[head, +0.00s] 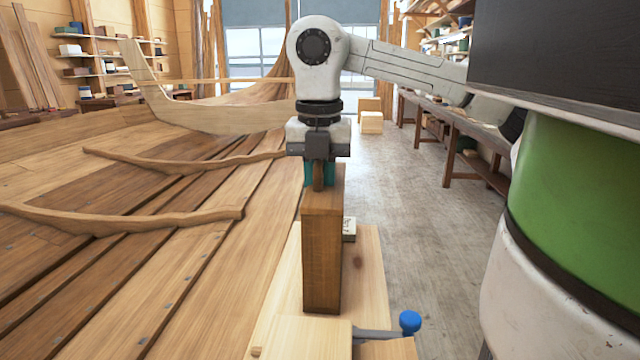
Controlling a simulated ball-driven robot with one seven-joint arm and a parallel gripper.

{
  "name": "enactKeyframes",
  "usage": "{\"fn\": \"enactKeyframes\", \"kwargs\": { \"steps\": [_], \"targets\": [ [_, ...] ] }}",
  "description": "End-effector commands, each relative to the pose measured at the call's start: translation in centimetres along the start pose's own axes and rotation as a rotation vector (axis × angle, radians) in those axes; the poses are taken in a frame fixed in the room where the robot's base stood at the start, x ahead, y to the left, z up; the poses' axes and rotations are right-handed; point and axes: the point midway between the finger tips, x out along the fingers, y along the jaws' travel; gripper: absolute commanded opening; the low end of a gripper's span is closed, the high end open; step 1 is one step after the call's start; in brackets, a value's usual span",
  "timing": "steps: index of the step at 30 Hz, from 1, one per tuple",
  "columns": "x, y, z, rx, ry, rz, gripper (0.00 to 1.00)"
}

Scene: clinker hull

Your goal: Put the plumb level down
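A tall brown wooden piece, which I take to be the plumb level (322,255), stands upright in the middle of the head view. My gripper (318,178) points down at its top, with teal fingers on either side of a narrow brown part there. The gripper looks shut on that part. The lower end of the piece is over the pale wooden bench top (372,290); I cannot tell whether it touches. Its far side is hidden.
A small pale block (349,229) lies behind the piece. A blue-knobbed clamp handle (410,321) sticks out at the bench's near end. The planked hull (120,215) with curved ribs fills the left. A long workbench (455,125) runs along the right; the floor between is clear.

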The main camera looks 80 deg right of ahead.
Motion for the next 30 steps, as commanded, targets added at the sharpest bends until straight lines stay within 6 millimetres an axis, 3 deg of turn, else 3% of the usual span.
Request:
{"fn": "enactKeyframes", "kwargs": {
  "steps": [1, 2, 10, 21, 30],
  "targets": [
    [0.3, 0.0, 0.0, 0.0, 0.0, 0.0, 0.0],
    [0.3, 0.0, 0.0, 0.0, 0.0, 0.0, 0.2],
    [0.2, 0.0, 0.0, 0.0, 0.0, 0.0, 0.44],
    [-0.6, 0.0, 0.1, 0.001, -0.001, 0.0, 0.44],
    [-6.4, 0.0, 0.1, 0.002, -0.003, 0.0, 0.44]
  ]
}}
